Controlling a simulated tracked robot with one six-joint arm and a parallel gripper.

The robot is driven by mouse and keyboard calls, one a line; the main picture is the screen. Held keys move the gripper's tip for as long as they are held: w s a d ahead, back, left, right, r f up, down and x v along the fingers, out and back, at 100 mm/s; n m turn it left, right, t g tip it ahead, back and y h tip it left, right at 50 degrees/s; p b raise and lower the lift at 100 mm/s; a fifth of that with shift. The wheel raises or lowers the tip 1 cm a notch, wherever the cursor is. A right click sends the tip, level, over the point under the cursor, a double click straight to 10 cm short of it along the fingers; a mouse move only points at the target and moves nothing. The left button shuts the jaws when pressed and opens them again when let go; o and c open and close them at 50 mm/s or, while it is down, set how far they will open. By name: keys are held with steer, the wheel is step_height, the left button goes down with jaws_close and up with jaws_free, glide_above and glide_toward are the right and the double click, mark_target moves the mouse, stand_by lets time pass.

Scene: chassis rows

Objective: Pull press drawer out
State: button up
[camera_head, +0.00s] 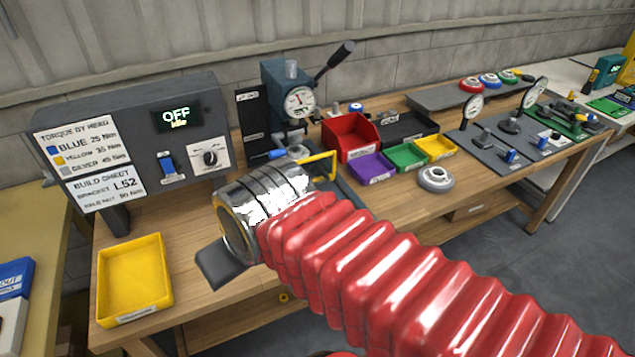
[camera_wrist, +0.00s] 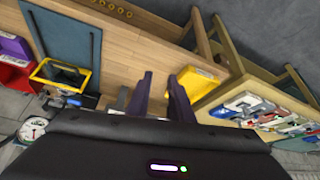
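In the wrist view the yellow frame (camera_wrist: 62,73) is at the left, beside a blue-grey plate (camera_wrist: 62,38). I cannot tell whether the drawer is in or out. My gripper (camera_wrist: 161,80) has two dark fingers with a gap between them, apart from the frame and to its right in the wrist view. Nothing shows held. My arm hides most of the gripper in the head view.
A control box (camera_head: 130,145) reading OFF stands at the left, with a yellow bin (camera_head: 134,278) in front. Red (camera_head: 350,136), purple (camera_head: 372,168), green (camera_head: 408,157) and yellow (camera_head: 436,148) bins are right of the press. A round grey part (camera_head: 436,180) lies nearby.

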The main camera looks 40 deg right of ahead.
stand_by(0.3)
steer(key=w+d+f+n+t+h, duration=0.2)
steer(key=w+d+f+n, duration=0.15)
steer(key=w+d, duration=0.6)
steer(key=w+d+f+n+t+h, duration=0.15)
steer(key=w+d+f+n, duration=0.35)
steer(key=d, duration=0.7)
steer(key=d+f+n+t, duration=0.1)
steer(key=d+f+n, duration=0.1)
steer(key=d+f, duration=0.1)
steer(key=s+d+f+n+t, duration=0.1)
steer(key=d+f+t, duration=0.1)
steer(key=d+f, duration=0.2)
steer(key=s+d+f+n+t+h, duration=0.1)
steer(key=d+f+n+t, duration=0.1)
steer(key=d+f, duration=0.2)
steer(key=shift+d+n, duration=0.35)
steer(key=shift+d, duration=0.45)
steer(key=shift+s+d+f+n+t, duration=0.1)
steer(key=shift+s+n+t, duration=0.2)
steer(key=shift+s+t, duration=0.15)
steer(key=shift+w, duration=0.1)
steer(key=x, duration=1.3)
steer(key=shift+w+d+f, duration=0.1)
steer(key=shift+w+f, duration=0.05)
steer(key=shift+w, duration=0.2)
